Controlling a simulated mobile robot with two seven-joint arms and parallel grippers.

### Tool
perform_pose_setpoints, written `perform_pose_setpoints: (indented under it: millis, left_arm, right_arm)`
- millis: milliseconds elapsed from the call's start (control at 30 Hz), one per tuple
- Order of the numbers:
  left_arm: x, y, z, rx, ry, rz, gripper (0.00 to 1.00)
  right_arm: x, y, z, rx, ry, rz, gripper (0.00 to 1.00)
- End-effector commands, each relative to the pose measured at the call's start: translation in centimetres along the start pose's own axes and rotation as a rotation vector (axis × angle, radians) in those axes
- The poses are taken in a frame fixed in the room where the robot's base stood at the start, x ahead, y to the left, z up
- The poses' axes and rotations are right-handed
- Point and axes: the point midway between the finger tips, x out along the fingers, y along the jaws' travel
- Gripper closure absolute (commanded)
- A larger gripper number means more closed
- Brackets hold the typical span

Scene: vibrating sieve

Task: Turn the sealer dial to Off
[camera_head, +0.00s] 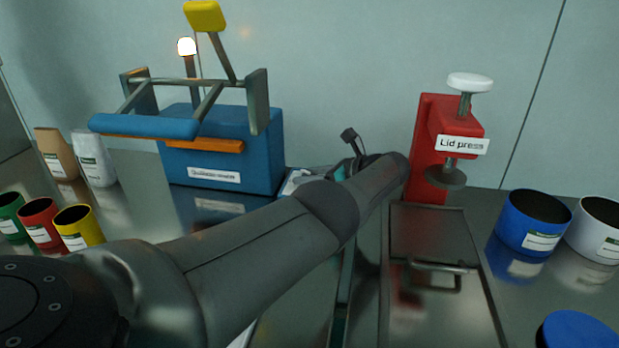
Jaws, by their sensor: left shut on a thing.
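My left arm comes in from the lower left and crosses the middle of the view. My left gripper (352,160) is at its far end, largely hidden behind my wrist. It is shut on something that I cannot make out. A small dark knob-like part on a short stem (349,136) sticks up there; I cannot tell what it belongs to. No sealer dial can be made out, and its setting cannot be read. My right gripper is not in view.
A blue machine (265,150) with a raised yellow-ended lever (206,16) and a lit lamp (187,47) stands left. A red lid press (428,130) stands right, behind a flat panel with a handle (440,270). Coloured cups (80,226) stand left; blue (533,240) and white (598,243) tubs stand right.

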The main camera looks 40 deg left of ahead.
Motion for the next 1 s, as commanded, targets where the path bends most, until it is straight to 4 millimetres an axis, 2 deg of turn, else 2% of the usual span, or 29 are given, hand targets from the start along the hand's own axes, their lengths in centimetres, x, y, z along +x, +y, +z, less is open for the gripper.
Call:
perform_pose_setpoints:
  millis: [333,367,600,1000]
  left_arm:
    - [0.13,0.07,0.12,0.0,-0.004,0.003,1.0]
    - [0.13,0.07,0.12,0.0,-0.004,0.003,0.48]
    - [0.07,0.04,0.05,0.0,-0.002,0.002,0.22]
    - [-0.18,0.02,0.51,0.0,-0.001,0.001,0.22]
  right_arm:
    - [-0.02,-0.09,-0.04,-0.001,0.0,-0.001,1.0]
    - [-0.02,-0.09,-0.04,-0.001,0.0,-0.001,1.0]
    - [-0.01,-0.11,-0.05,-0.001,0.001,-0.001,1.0]
    - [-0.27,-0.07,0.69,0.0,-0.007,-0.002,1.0]
